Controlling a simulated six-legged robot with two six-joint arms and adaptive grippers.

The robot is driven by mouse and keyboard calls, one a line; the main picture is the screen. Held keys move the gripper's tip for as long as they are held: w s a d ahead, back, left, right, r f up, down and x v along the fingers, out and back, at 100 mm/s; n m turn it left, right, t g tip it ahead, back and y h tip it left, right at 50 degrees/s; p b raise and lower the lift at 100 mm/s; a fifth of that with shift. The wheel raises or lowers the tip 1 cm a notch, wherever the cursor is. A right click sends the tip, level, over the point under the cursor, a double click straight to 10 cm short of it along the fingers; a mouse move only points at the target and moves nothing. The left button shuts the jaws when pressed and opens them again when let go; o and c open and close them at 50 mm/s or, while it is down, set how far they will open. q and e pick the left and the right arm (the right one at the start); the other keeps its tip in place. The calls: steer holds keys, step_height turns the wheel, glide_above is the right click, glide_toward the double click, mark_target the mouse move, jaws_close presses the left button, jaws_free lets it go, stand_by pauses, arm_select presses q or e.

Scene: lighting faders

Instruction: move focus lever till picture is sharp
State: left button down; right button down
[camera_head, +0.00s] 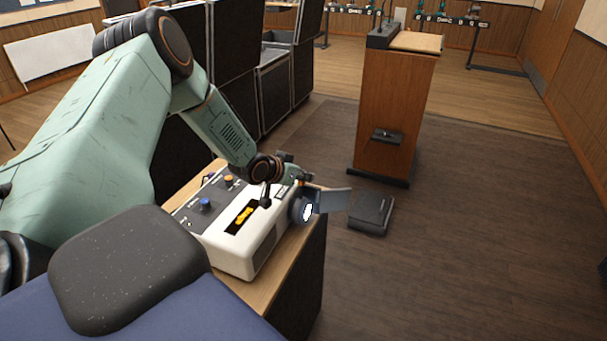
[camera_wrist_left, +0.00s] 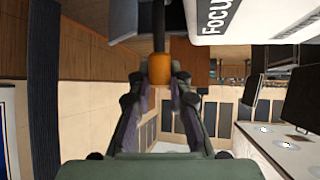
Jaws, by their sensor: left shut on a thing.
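The white projector (camera_head: 252,250) sits on a wooden-topped stand, its lens (camera_head: 303,208) glowing white at the right end. In the left wrist view, part of its white housing (camera_wrist_left: 270,20) shows the word FOCUS at the top. The focus lever's orange knob (camera_wrist_left: 160,69) on a dark stem is between the fingers of my left gripper (camera_wrist_left: 160,88), which is shut on it. In the head view, my left gripper (camera_head: 287,174) is over the projector's far side, and it hides the lever. The projected picture's sharpness cannot be told. My right gripper is not in view.
A blue knob (camera_head: 206,203) and an orange knob (camera_head: 229,180) are on the projector's top. A grey flap (camera_head: 334,200) stands beside the lens. A wooden lectern (camera_head: 395,110) and a black box (camera_head: 371,213) stand on the floor beyond. The floor at right is clear.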

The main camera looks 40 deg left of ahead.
arm_select(q)
steer(key=shift+s+d+t, duration=0.1)
steer(key=shift+s+t, duration=0.2)
steer(key=shift+s, duration=0.1)
steer(key=shift+r, duration=0.1)
steer(key=c, duration=1.2)
jaws_free()
steer(key=shift+w, duration=0.1)
steer(key=shift+r, duration=4.95)
